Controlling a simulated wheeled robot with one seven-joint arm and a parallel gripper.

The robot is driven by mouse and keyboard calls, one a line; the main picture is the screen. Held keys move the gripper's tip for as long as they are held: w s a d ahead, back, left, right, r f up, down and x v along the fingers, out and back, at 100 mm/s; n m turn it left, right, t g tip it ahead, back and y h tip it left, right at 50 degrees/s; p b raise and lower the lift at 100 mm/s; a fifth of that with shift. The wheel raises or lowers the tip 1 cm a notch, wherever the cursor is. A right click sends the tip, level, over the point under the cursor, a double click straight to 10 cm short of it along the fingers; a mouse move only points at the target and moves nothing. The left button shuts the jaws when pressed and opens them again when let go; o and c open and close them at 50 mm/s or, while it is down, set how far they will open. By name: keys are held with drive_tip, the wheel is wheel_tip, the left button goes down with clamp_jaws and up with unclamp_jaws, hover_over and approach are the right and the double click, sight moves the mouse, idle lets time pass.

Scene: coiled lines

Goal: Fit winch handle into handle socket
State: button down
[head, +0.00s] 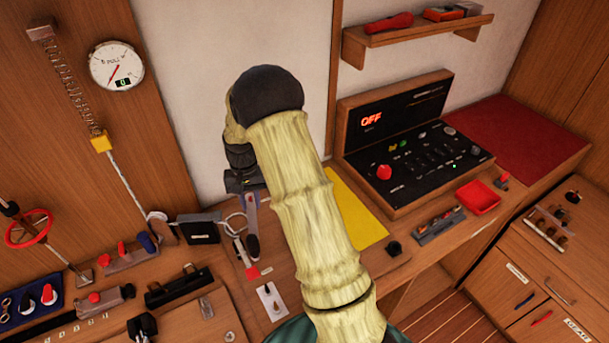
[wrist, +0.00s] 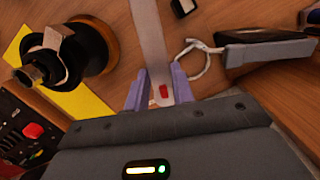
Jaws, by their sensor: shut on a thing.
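My gripper (wrist: 155,95) is shut on a flat grey metal bar, which I take to be the winch handle (wrist: 150,35). The bar runs away from the fingers to the top edge of the wrist view, so its far end is out of that picture. A small red mark shows on it between the purple fingers. A black drum (wrist: 88,62) on a round wooden base, seemingly the winch, stands left of the bar in the wrist view, apart from it. A metal fitting (wrist: 28,75) tops it; I cannot make out the socket opening. My arm hides the drum in the head view.
A black box (head: 198,228) with a white loop lies beside the gripper. A yellow sheet (head: 352,205) and a control panel (head: 415,140) lie right of my arm. Switches and small fittings crowd the bench's left side. A red tray (head: 478,197) stands at right.

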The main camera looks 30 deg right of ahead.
drive_tip(key=s+d+r+m+t+y+p, duration=0.1)
drive_tip(key=s+d+r+m+p, duration=0.7)
drive_tip(key=d+r+m+p, duration=0.2)
wheel_tip(320, 180, up, 2)
drive_tip(key=m+p, duration=0.3)
drive_tip(key=m, duration=0.1)
drive_tip(key=shift+s+d, duration=0.2)
drive_tip(key=shift+s, duration=0.15)
drive_tip(key=shift+f+b, duration=2.25)
drive_tip(key=shift+f, duration=0.65)
drive_tip(key=shift+f+b, duration=0.85)
drive_tip(key=shift+f, duration=0.45)
drive_tip(key=c, duration=0.8)
unclamp_jaws()
